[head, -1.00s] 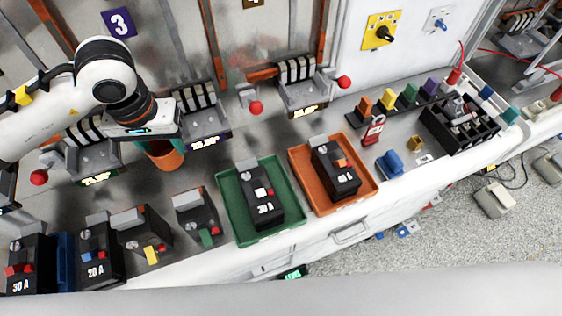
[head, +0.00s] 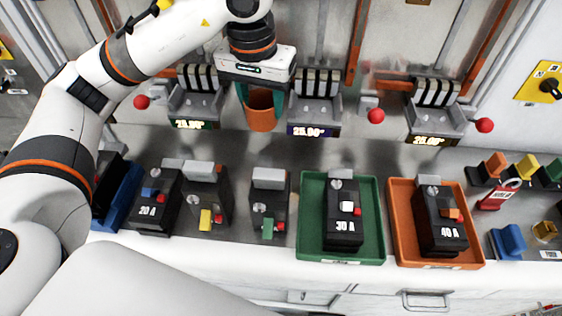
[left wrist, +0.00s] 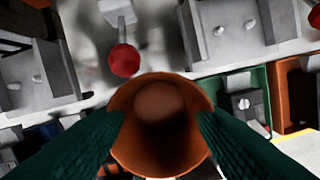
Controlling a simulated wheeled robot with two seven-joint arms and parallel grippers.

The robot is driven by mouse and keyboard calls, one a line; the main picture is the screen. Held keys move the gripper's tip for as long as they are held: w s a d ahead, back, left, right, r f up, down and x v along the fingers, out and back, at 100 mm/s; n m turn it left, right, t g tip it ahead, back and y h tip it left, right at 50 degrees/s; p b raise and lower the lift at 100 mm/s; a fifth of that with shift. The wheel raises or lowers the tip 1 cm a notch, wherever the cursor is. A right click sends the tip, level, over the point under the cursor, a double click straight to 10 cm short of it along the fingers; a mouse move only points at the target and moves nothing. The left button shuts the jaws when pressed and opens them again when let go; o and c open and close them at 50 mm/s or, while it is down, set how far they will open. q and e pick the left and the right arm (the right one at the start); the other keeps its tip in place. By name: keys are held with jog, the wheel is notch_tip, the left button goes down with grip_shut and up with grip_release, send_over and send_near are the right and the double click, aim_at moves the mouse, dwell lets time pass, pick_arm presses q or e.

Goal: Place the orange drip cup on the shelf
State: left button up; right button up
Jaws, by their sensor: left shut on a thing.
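The orange drip cup (head: 261,112) is upright between the two green fingers of my left gripper (head: 261,100), which is shut on it. It is in front of the panel, between two grey test stands. In the left wrist view the cup (left wrist: 160,150) shows its open mouth, with a green finger on each side, and it looks empty. Whether its base touches the surface below cannot be told. I cannot tell which surface is the shelf. My right gripper is not in view.
Test stands with red-knobbed levers (head: 376,116) flank the cup. Black breakers (head: 268,205) stand along the front of the bench. A green tray (head: 311,252) and an orange tray (head: 474,258) each hold one breaker. Bare grey bench (head: 240,148) lies in front of the cup.

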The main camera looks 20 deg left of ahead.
pick_arm(q)
notch_tip(320, 180, down, 12)
jog(key=shift+r+p, duration=0.15)
jog(key=shift+p, duration=1.05)
jog(key=shift+f+p, duration=0.55)
jog(key=shift+f, duration=1.85)
jog(key=shift+f, duration=0.1)
jog(key=shift+f+b, duration=0.1)
jog(key=shift+b, duration=0.2)
jog(key=o, duration=1.1)
jog(key=shift+c, duration=0.2)
